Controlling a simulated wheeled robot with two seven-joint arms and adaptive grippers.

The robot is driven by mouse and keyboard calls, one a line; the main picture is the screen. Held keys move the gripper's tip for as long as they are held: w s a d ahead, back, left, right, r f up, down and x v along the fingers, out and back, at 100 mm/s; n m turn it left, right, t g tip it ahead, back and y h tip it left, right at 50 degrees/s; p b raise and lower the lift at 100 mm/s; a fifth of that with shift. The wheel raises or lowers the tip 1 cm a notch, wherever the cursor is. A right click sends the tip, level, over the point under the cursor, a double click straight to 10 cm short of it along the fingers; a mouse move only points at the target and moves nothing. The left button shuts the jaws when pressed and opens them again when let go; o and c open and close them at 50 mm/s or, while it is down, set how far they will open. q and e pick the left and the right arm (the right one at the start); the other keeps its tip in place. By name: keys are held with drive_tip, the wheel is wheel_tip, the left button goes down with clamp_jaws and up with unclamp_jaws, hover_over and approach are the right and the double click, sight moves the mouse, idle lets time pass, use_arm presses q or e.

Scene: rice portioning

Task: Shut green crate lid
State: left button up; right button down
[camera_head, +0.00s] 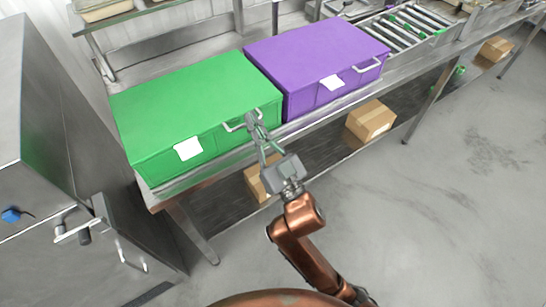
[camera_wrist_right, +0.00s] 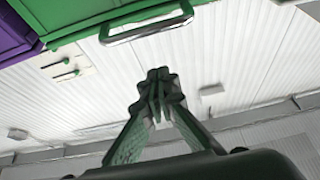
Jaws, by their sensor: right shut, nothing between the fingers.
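The green crate (camera_head: 150,170) stands on the metal bench at the left in the head view. Its green lid (camera_head: 195,95) lies flat over the top, and no opening shows. A white label (camera_head: 188,148) and a pale handle (camera_head: 236,127) are at its front. My right gripper (camera_head: 253,118) is at the front right of the crate, by the handle, with its fingers shut and empty. In the right wrist view the handle (camera_wrist_right: 147,24) shows just beyond the closed fingertips (camera_wrist_right: 157,80); I cannot tell whether they touch it. My left gripper is not in view.
A closed purple crate (camera_head: 310,50) stands right beside the green one. A roller conveyor (camera_head: 405,28) continues to the right. Cardboard boxes (camera_head: 371,120) sit under the bench. A grey metal cabinet (camera_head: 60,150) is at the left. The floor (camera_head: 430,220) at the right is clear.

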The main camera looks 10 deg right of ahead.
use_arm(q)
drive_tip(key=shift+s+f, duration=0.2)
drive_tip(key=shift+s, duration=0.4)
use_arm(e)
drive_tip(key=f+v, duration=0.1)
drive_tip(key=v, duration=0.8)
drive_tip(key=shift+f, duration=0.2)
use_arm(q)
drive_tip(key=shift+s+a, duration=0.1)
use_arm(e)
drive_tip(key=shift+d, duration=0.1)
